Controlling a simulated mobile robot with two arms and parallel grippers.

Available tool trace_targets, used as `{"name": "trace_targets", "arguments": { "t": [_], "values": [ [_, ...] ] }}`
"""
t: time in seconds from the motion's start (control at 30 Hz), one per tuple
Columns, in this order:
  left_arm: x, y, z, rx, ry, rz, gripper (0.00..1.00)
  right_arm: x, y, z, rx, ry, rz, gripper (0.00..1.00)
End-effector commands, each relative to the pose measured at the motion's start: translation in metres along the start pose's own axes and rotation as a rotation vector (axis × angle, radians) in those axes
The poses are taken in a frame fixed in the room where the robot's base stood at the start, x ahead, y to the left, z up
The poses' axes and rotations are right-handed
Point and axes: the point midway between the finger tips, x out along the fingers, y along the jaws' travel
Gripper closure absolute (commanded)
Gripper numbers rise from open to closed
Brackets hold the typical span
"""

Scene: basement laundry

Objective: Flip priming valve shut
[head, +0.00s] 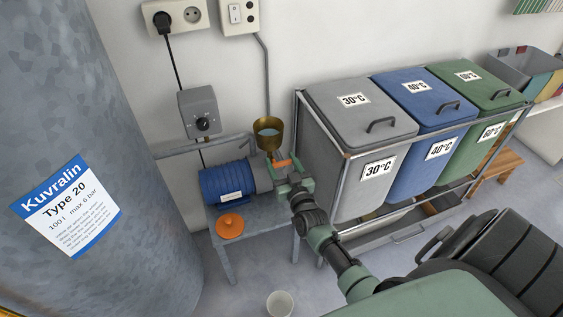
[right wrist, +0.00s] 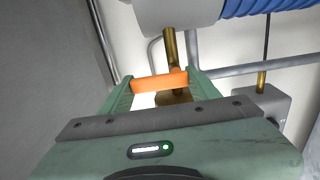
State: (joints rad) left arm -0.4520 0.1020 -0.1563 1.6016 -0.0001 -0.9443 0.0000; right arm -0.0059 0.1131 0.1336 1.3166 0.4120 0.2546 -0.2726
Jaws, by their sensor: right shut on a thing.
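The priming valve's orange lever (head: 283,163) sits just below the brass funnel (head: 268,140), beside the pump with its blue ribbed motor (head: 226,182). My right gripper (head: 289,172) is at the lever. In the right wrist view the orange lever (right wrist: 160,81) lies crosswise between the two green fingers, and the gripper is shut on it. A brass pipe (right wrist: 171,55) runs behind the lever in that view. The valve body is mostly hidden by the gripper in the head view. My left gripper is not in view.
A large grey tank (head: 95,130) stands at left. Laundry bins in a metal frame (head: 344,185) stand close to the right of the pump.

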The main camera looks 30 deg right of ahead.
Motion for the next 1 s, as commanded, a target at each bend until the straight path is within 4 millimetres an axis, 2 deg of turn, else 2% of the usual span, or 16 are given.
{"name": "trace_targets", "arguments": {
  "t": [0.13,0.17,0.2,0.23,0.57,0.67,0.8,1.0],
  "values": [
    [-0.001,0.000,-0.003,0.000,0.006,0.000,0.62,0.000,-0.001,0.001,0.006,-0.001,0.000,0.80],
    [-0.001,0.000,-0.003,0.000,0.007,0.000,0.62,0.000,-0.001,0.001,0.006,-0.001,0.000,0.31],
    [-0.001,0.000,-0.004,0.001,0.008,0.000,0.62,0.000,-0.001,0.001,0.005,-0.001,0.000,0.20],
    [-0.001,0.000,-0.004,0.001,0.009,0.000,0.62,0.000,-0.001,0.001,0.005,-0.001,0.000,0.17],
    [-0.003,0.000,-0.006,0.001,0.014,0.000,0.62,-0.003,0.000,0.001,0.002,-0.002,0.000,0.17],
    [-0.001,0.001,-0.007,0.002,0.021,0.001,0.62,-0.013,0.000,0.000,0.002,-0.002,0.000,0.17],
    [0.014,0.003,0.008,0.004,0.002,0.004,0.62,-0.037,0.000,0.000,0.002,-0.005,0.000,0.17],
    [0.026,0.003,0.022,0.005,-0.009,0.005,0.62,-0.067,-0.001,0.000,0.003,-0.003,0.000,0.17]
  ]
}}
